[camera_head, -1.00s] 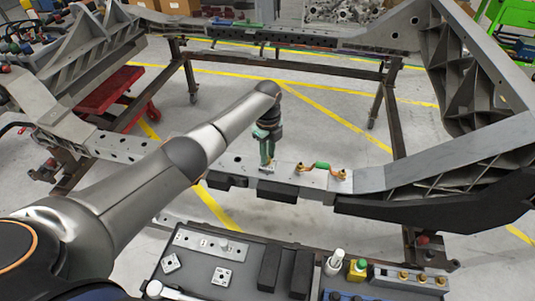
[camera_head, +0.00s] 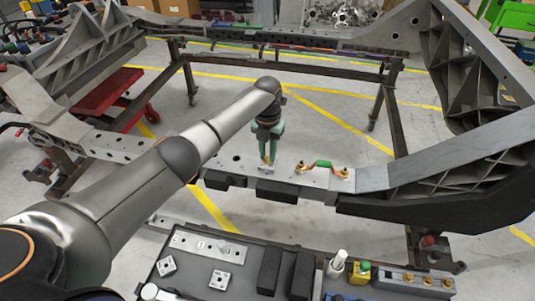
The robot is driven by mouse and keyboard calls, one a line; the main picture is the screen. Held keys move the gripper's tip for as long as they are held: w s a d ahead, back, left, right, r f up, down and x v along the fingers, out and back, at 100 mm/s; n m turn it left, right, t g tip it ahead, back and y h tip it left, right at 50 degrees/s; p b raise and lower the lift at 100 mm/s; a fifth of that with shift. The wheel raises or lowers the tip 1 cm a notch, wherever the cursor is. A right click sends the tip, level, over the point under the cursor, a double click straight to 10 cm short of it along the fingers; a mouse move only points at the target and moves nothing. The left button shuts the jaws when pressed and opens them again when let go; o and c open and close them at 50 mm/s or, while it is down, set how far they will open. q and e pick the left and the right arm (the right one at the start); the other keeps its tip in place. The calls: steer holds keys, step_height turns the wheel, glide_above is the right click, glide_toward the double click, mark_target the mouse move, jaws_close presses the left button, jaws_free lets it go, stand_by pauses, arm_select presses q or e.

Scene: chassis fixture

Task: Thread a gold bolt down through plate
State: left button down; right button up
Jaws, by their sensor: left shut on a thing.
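My left arm reaches in from the left, and my left gripper (camera_head: 267,161) points down over the near beam of the chassis. Its green fingers are shut on a small gold bolt (camera_head: 267,161), mostly hidden between them. The fingertips are just above or at the grey metal plate (camera_head: 315,180) on top of the beam; I cannot tell whether the bolt is in a hole. A dark hole shows in the plate left of the gripper. More gold bolts (camera_head: 407,277) stand in a grey block on the tray. My right gripper is not in view.
A green-and-copper link (camera_head: 322,165) with gold fittings sits on the plate just right of the gripper. The dark tray (camera_head: 200,286) in front holds square plates, black blocks, a white bottle and a yellow box with a green button. The chassis rail rises at right.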

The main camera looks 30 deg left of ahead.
arm_select(q)
steer(key=shift+s+d+f, duration=0.1)
steer(key=shift+s+f, duration=0.05)
steer(key=shift+f, duration=0.1)
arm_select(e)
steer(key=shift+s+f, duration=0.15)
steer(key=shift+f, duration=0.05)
arm_select(q)
steer(key=c, duration=0.8)
jaws_free()
steer(key=shift+o, duration=0.7)
steer(key=shift+a, duration=0.2)
steer(key=shift+r, duration=0.15)
steer(key=shift+d+r, duration=0.1)
steer(key=shift+r, duration=0.1)
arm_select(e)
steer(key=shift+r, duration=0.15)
arm_select(q)
step_height(320, 180, up, 2)
steer(key=shift+r+p, duration=0.15)
steer(key=shift+p, duration=1.1)
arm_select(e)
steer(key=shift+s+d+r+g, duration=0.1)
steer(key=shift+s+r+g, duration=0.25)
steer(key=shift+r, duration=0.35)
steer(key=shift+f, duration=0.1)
